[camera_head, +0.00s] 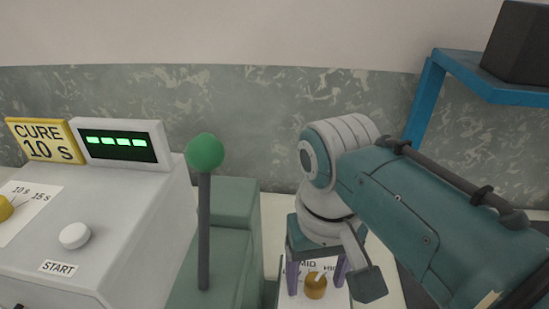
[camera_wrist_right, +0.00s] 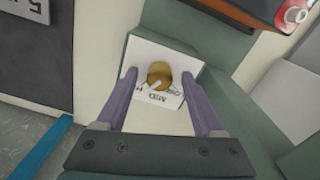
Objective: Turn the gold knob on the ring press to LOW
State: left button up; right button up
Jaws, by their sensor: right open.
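The gold knob (camera_head: 315,287) sits on a white dial plate (camera_head: 336,294) on the green ring press (camera_head: 235,215). MID and part of a HIGH mark show beyond it; the LOW mark is not readable. The knob's pale pointer leans right, between MID and HIGH or near HIGH. In the wrist view the knob (camera_wrist_right: 160,75) lies between the two purple fingers of my right gripper (camera_wrist_right: 159,88). The fingers are open, one on each side, with gaps to the knob. The right gripper (camera_head: 316,272) points down over the plate in the head view. My left gripper is not in view.
A green-ball lever (camera_head: 205,153) stands upright left of my right gripper. Further left is a grey cure box (camera_head: 130,235) with a white START button (camera_head: 75,235), a lit display (camera_head: 120,144) and another gold knob (camera_head: 5,207). A blue shelf (camera_head: 485,75) stands at the right.

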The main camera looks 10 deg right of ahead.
jog(key=shift+f, duration=0.15)
jog(key=shift+c, duration=0.3)
grip_shut()
